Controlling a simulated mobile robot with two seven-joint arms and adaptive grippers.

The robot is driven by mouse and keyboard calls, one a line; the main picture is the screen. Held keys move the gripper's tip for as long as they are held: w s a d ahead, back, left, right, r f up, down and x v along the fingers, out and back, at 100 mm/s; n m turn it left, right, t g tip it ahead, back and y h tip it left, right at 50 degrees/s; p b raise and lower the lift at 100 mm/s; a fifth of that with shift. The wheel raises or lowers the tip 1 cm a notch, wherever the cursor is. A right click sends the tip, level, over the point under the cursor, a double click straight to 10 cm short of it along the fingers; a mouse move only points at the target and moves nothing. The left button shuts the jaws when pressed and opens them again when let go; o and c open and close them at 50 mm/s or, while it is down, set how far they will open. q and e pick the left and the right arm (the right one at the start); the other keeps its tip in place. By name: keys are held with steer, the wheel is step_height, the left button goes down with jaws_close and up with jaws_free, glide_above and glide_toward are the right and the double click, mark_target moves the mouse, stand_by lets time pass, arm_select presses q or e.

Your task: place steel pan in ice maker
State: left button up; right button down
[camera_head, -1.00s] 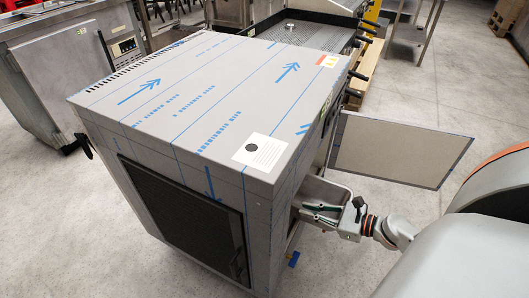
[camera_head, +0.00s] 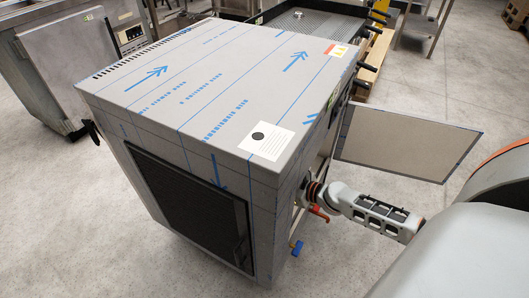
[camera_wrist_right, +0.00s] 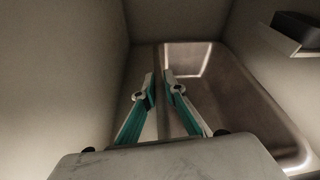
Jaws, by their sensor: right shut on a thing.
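The ice maker (camera_head: 215,95) is a large box covered in film with blue arrows, and its door (camera_head: 405,143) stands open on the right. My right arm reaches into its open side, so the gripper and pan are hidden in the head view. In the right wrist view my right gripper (camera_wrist_right: 160,84) has its teal-sided fingers shut on the near wall of the steel pan (camera_wrist_right: 240,95). The pan is inside the pale-walled interior and looks empty. Whether it touches the floor there is unclear. My left gripper is not in view.
A dark ledge or box (camera_wrist_right: 296,28) sticks out from the interior wall at upper right in the wrist view. A steel cabinet (camera_head: 70,62) stands at left and a griddle-like unit (camera_head: 315,28) behind. Grey floor is clear around the open door.

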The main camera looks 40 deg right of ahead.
steer(key=shift+w+r, duration=0.1)
steer(key=shift+w, duration=0.2)
steer(key=shift+f, duration=0.3)
step_height(320, 180, down, 3)
steer(key=shift+s+a+f+b, duration=0.1)
steer(key=shift+f+b, duration=0.1)
steer(key=shift+b, duration=0.85)
steer(key=c, duration=2.1)
jaws_free()
steer(key=shift+c, duration=0.2)
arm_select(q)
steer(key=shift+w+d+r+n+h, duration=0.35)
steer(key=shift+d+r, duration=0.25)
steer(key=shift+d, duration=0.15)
arm_select(e)
steer(key=shift+o, duration=0.2)
